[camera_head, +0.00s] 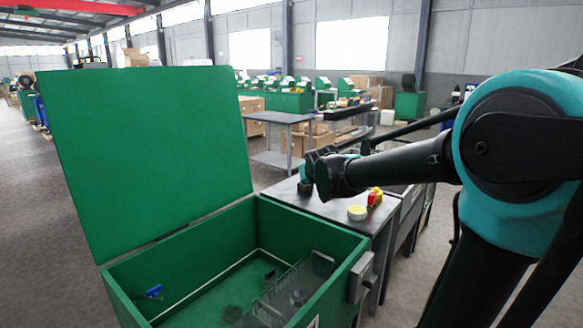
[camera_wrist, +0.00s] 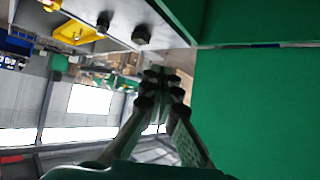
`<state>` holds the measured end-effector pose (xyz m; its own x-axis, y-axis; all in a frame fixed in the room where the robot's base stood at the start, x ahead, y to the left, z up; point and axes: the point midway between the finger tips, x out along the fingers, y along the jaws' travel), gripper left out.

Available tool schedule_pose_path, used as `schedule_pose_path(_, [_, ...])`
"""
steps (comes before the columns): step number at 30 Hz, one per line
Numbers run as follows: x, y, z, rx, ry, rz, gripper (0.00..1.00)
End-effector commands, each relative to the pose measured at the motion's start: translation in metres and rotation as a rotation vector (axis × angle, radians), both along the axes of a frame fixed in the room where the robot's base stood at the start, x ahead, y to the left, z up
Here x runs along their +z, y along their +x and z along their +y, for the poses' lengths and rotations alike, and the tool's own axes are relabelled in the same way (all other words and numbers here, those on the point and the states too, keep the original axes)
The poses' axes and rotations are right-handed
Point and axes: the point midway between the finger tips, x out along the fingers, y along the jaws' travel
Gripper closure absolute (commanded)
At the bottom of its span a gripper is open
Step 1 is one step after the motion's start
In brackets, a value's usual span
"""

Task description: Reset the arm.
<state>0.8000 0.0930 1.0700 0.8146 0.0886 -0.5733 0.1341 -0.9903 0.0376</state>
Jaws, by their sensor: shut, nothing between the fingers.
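My arm reaches in from the right in the head view, raised beside an open green box (camera_head: 205,247). In the wrist view my gripper (camera_wrist: 164,78) has its two fingers together with nothing between them. In the head view the gripper is mostly hidden behind the end of my arm, above the grey table. The box's green lid (camera_head: 150,140) stands open; a large green surface (camera_wrist: 260,105) fills the right of the wrist view, apart from the fingers as far as I can tell.
The grey table (camera_head: 325,208) beside the box holds a yellow round item (camera_head: 357,212) and a red-and-yellow item (camera_head: 374,196). Inside the box are a wire rack (camera_head: 300,280) and a small blue part (camera_head: 153,291). A yellow tray (camera_wrist: 82,38) shows in the wrist view. Floor at left is clear.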

Motion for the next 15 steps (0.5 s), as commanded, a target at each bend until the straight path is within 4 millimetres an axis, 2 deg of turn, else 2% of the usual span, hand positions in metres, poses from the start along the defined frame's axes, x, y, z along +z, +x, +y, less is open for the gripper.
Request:
schedule_pose_path(1, [-0.023, -0.021, -0.022, -0.026, -0.008, 0.045, 1.0])
schedule_pose_path(5, [-0.078, -0.078, -0.064, -0.074, -0.024, 0.171, 1.0])
schedule_pose_path(6, [-0.094, -0.098, -0.076, -0.088, -0.027, 0.21, 1.0])
schedule_pose_path(10, [-0.147, -0.165, -0.106, -0.12, -0.028, 0.337, 1.0])
schedule_pose_path(15, [-0.202, -0.247, -0.128, -0.141, -0.017, 0.483, 1.0])
